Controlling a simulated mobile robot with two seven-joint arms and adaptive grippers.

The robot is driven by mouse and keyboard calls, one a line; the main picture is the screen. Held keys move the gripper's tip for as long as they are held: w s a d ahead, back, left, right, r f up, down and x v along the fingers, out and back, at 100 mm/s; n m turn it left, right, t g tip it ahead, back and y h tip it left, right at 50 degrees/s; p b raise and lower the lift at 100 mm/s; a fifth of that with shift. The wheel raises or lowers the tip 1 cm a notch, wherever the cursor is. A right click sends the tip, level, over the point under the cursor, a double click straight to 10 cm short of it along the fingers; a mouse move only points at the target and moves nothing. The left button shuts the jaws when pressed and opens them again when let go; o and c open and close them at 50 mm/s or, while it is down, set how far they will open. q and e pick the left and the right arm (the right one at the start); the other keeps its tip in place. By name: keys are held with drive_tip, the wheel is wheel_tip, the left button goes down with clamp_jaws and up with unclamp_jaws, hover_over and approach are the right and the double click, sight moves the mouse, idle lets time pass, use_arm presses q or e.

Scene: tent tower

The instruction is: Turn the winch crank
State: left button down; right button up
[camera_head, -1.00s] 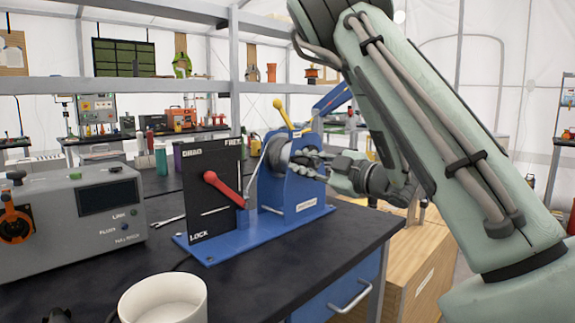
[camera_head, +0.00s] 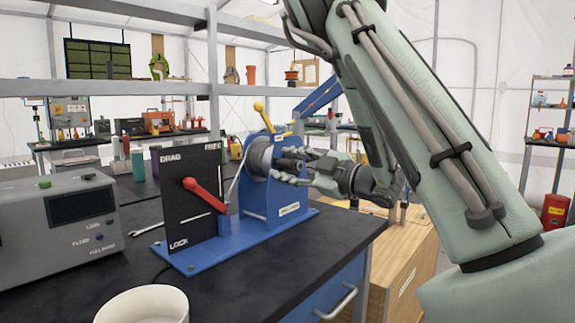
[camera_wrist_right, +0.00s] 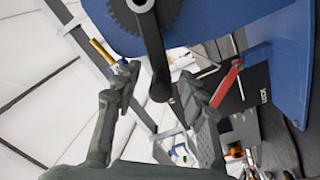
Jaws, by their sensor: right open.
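The blue winch (camera_head: 289,190) stands on a blue base plate on the black bench, with a grey drum (camera_head: 259,158) on its left side. In the right wrist view, its dark crank arm (camera_wrist_right: 151,45) hangs from a toothed gear (camera_wrist_right: 166,12), and the rounded crank end (camera_wrist_right: 160,90) shows between my fingers. My right gripper (camera_head: 284,166) is open at the winch's right side; its fingers also show in the right wrist view (camera_wrist_right: 156,84), one each side of the crank end. I cannot tell whether they touch it. My left gripper is out of view.
A black panel (camera_head: 172,218) with a red lever (camera_head: 203,193) stands on the base plate's left. A yellow-knobbed lever (camera_head: 262,113) rises behind the drum. A grey instrument box (camera_head: 52,235), a wrench (camera_head: 147,229) and a white cup (camera_head: 145,305) share the bench.

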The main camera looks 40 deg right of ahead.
drive_tip(key=s, duration=1.2)
drive_tip(key=shift+d+f, duration=0.15)
drive_tip(key=shift+d, duration=0.2)
